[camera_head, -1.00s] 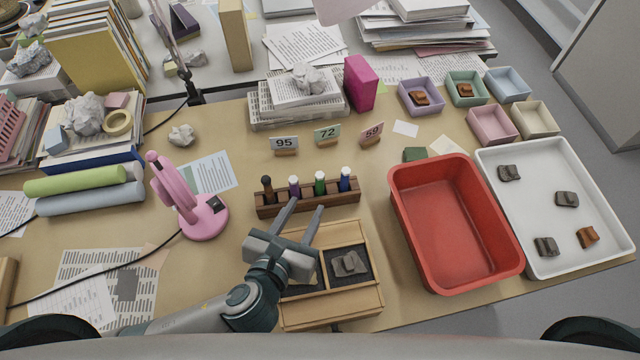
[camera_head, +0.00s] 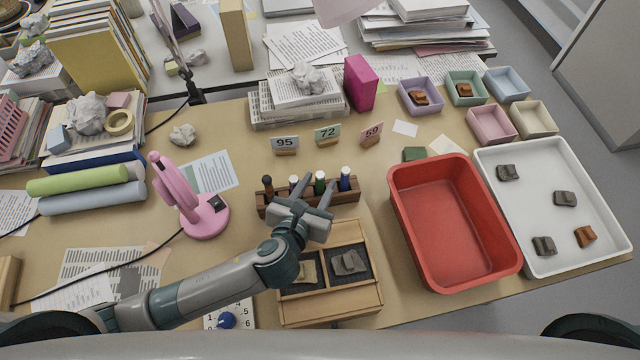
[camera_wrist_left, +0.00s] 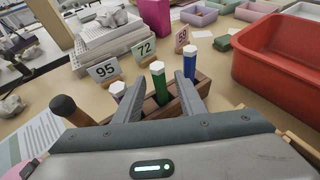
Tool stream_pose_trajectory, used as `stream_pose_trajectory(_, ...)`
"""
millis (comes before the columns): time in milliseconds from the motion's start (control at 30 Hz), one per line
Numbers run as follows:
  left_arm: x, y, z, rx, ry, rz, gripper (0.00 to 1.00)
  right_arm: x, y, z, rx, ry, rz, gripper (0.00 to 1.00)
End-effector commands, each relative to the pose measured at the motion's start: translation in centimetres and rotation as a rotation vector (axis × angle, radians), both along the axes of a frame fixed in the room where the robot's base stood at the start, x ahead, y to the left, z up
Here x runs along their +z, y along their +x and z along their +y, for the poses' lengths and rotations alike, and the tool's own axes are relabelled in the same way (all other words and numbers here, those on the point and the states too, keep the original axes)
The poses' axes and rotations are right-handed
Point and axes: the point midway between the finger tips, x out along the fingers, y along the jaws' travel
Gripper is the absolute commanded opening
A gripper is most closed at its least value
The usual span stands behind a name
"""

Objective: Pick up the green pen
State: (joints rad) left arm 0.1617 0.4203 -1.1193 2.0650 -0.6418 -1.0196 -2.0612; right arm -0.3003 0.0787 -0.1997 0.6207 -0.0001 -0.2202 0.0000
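The green pen (camera_head: 319,178) stands upright with a white top in a dark wooden rack (camera_head: 348,193). In the left wrist view the green pen (camera_wrist_left: 159,84) shows between the two fingers. My left gripper (camera_head: 315,188) is open at the rack, with its fingers on either side of the pen's line. I cannot tell whether a finger touches it. My right gripper is not in view.
Number cards 95, 72 and 59 (camera_head: 327,134) stand behind the rack. A wooden box (camera_head: 370,299) with sherds lies in front. A red bin (camera_head: 455,220) and a white tray (camera_head: 560,250) are to the right, a pink lamp (camera_head: 205,219) to the left.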

Motion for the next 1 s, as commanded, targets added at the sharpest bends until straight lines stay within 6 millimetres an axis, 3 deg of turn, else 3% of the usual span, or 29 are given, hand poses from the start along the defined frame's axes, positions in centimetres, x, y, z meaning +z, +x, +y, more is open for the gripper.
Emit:
stream_pose_trajectory(167,-0.3,0.8,-0.2,0.001,0.002,-0.001,0.37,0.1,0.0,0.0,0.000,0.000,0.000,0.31)
stream_pose_trajectory(533,-2.0,4.7,-1.6,0.001,0.000,0.000,0.37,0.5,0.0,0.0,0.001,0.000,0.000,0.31)
stream_pose_trajectory(1000,-2.2,5.0,-1.7,0.000,0.000,0.000,0.37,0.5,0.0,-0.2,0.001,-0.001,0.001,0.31)
